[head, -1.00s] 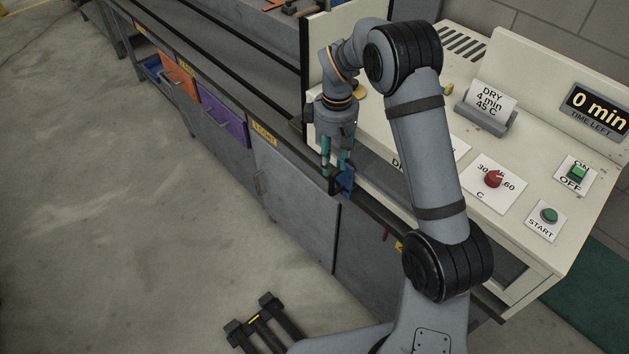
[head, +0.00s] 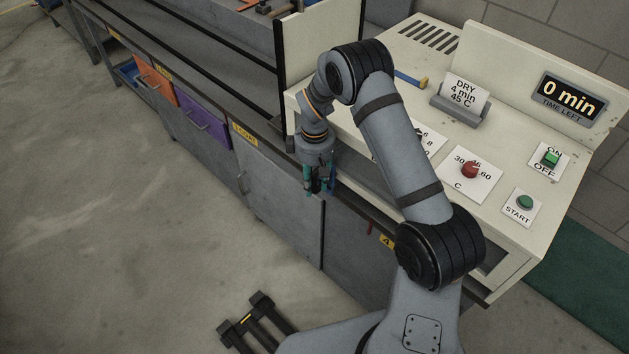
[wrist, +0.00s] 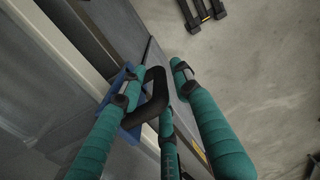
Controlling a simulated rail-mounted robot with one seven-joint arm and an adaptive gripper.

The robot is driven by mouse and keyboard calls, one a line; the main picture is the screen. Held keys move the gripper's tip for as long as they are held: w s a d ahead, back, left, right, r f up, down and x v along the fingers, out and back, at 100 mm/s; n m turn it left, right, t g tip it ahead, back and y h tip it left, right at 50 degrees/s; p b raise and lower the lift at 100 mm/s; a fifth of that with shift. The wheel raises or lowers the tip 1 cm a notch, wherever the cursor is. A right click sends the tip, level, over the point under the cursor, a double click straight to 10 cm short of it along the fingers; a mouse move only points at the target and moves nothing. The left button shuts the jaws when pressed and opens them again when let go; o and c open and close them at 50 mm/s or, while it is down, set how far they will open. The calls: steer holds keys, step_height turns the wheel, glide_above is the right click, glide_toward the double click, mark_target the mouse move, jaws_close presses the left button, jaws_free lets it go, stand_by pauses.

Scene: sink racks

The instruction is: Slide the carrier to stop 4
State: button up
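The carrier appears to be the blue piece (wrist: 114,88) with a black loop handle (wrist: 157,88) at the bench's front rail. In the head view only a bit of blue shows behind my fingers. My gripper (head: 319,187) points down at it, below the front edge of the white machine. In the wrist view, my teal-wrapped fingers (wrist: 157,69) are spread on both sides of the handle. The right finger stands clear of it; whether the others touch it cannot be told. A yellow plate marked 4 (head: 387,241) sits farther right along the rail, partly near my arm.
The white machine (head: 425,60) stands behind the rail with a red knob (head: 470,170), a green start button (head: 525,202) and a 0 min display (head: 573,98). The floor in front is mostly free.

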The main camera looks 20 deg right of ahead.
steer(key=shift+c, duration=1.1)
jaws_close()
steer(key=shift+o, duration=1.6)
jaws_free()
step_height(320, 180, up, 12)
steer(key=shift+w+r, duration=0.1)
